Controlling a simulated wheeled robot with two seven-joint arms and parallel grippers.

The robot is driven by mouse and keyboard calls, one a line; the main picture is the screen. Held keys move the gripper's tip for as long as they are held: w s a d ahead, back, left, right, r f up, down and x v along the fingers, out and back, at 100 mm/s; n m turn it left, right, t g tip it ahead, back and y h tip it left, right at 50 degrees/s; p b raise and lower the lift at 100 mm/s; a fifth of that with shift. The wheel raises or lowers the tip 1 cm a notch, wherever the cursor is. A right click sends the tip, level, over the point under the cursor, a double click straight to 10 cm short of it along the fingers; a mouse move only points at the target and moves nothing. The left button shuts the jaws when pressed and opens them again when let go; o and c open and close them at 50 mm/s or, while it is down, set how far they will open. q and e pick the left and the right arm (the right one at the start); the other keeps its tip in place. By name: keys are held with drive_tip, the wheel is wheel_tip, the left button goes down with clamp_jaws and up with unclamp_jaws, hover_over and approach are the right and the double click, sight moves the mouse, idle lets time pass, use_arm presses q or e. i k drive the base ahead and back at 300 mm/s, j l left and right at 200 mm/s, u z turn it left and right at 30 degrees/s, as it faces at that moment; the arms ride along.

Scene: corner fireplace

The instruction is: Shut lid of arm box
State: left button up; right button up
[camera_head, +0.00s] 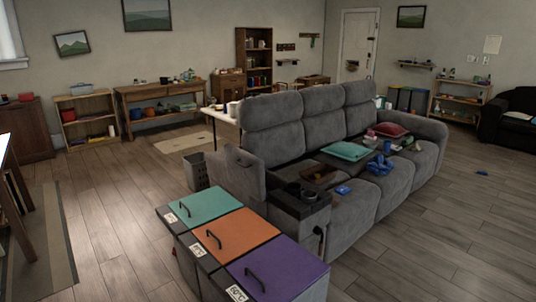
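The arm box is in the near armrest of the grey sofa (365,195). Its padded grey lid (236,172) stands raised at the left, tilted up from the armrest. The dark open top of the arm box (300,196) shows to the right of the lid, with cup-holder-like dark round shapes in it. The inside of the box is too dark and small to tell. Neither of my grippers shows in the head view.
Bins with teal (205,205), orange (236,235) and purple (278,268) lids stand in front of the armrest. A dark basket (195,171) stands left of the sofa. Cushions and small items lie on the seats. Open floor (115,230) lies at the left.

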sight(245, 170)
drive_tip(key=i+j, duration=0.15)
drive_tip(key=j, duration=0.15)
drive_tip(key=i+j, duration=0.2)
drive_tip(key=j, duration=0.15)
drive_tip(key=i+j, duration=0.15)
drive_tip(key=j, duration=0.15)
drive_tip(key=i+j, duration=0.2)
drive_tip(key=j, duration=0.15)
drive_tip(key=z, duration=0.05)
